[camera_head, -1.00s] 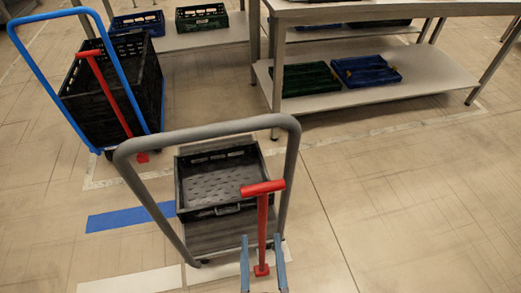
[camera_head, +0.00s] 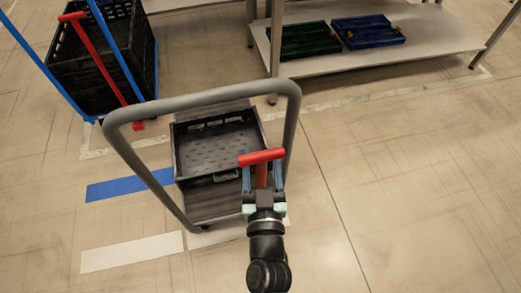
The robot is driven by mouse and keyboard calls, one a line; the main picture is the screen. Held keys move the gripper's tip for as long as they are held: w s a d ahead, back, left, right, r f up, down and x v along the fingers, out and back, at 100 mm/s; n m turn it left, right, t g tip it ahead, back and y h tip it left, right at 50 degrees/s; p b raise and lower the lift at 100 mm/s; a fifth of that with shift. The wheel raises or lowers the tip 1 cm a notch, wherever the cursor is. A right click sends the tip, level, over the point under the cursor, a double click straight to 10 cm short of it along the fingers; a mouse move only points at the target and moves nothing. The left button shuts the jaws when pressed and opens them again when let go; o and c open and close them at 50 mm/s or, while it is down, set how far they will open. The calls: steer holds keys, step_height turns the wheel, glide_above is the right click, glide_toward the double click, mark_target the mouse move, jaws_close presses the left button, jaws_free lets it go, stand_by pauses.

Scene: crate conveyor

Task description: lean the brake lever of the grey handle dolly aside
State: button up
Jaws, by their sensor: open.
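The grey handle dolly (camera_head: 205,97) stands in the middle of the view, with a black crate (camera_head: 222,178) on its deck. Its red brake lever (camera_head: 261,157) stands upright at the near right of the deck, topped by a short crossbar. My gripper (camera_head: 262,178) is open, with one blue finger on each side of the lever's stem just below the crossbar. I cannot tell whether the fingers touch the stem. The lower stem and its foot are hidden behind my gripper and wrist.
A blue handle dolly (camera_head: 118,50) with a tall black crate (camera_head: 60,77) and its own red lever (camera_head: 98,59) stands at upper left. A table's lower shelf (camera_head: 440,50) holds green (camera_head: 308,40) and blue crates (camera_head: 368,32). The floor at right is clear.

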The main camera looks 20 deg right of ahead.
steer(key=shift+w+d, duration=0.2)
steer(key=shift+w, duration=0.8)
jaws_close()
stand_by(0.8)
